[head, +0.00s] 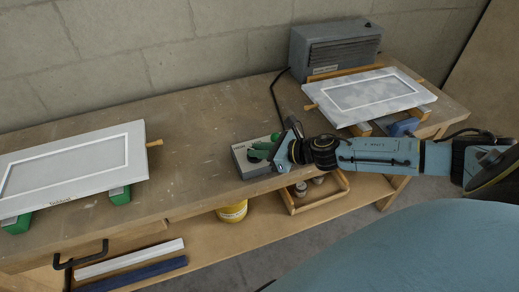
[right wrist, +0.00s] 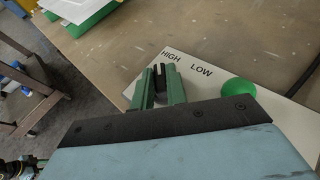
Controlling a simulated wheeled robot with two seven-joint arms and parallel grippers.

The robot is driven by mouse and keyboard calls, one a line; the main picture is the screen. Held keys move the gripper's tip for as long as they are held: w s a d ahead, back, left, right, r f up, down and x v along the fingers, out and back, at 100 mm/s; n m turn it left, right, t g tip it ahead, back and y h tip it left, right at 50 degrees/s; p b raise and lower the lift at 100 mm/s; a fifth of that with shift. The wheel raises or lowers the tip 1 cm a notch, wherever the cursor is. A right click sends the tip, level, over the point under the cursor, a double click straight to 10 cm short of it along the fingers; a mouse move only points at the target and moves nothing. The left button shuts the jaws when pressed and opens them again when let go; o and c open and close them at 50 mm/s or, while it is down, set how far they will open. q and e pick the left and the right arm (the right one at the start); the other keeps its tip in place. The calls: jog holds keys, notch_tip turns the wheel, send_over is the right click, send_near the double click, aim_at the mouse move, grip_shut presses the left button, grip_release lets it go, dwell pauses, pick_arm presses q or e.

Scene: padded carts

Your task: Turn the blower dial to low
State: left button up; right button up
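The blower control box (head: 254,160) is a small grey box near the front edge of the bench. Its pale top in the right wrist view (right wrist: 202,94) bears the words HIGH and LOW, with a green round part (right wrist: 238,91) to the right of LOW. My right gripper (head: 264,150) is down at the box, its green fingers (right wrist: 160,82) just below the word HIGH. Something dark shows in the narrow gap between them; whether it is the dial or finger pads is unclear. The dial's pointer is hidden. My left gripper is out of view.
The grey blower (head: 335,48) stands at the back against the wall, a dark cable running towards the box. Framed panels lie at left (head: 70,168) and right (head: 370,95). A yellow tub (head: 232,212) and a wooden tray sit below. Bare bench lies left of the box.

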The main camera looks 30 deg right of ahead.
grip_shut()
jog(key=shift+s+a+r+m+t+h+p, duration=0.15)
jog(key=shift+m+t+h+p, duration=0.25)
jog(key=shift+p, duration=0.4)
jog(key=m+h+p, duration=0.4)
jog(key=m+t+h+p, duration=0.1)
jog(key=h+p, duration=0.1)
jog(key=p, duration=0.1)
jog(key=shift+a+r+m+h, duration=0.1)
jog(key=shift+a+m+h, duration=0.2)
jog(key=shift+a+m, duration=0.1)
jog(key=shift+a+m+h+p, duration=0.15)
jog(key=shift+m+h+p, duration=0.55)
jog(key=shift+m+h, duration=0.35)
jog(key=shift+m+g+h+p, duration=0.3)
jog(key=shift+m+h+p, duration=0.2)
jog(key=shift+m+h, duration=0.4)
jog(key=m+h, duration=0.1)
jog(key=m+g+h, duration=0.1)
jog(key=h, duration=0.1)
jog(key=shift+w+a+m+p, duration=0.2)
jog(key=shift+m+p, duration=0.05)
jog(key=shift+p, duration=0.15)
jog(key=shift+w+a+f+m+g+h, duration=0.1)
jog(key=shift+f+m+g+h, duration=0.1)
jog(key=shift+m+g+h, duration=1)
jog(key=shift+w+m+g+h, duration=0.1)
jog(key=shift+m+g+h, duration=0.9)
jog(key=shift+m, duration=0.2)
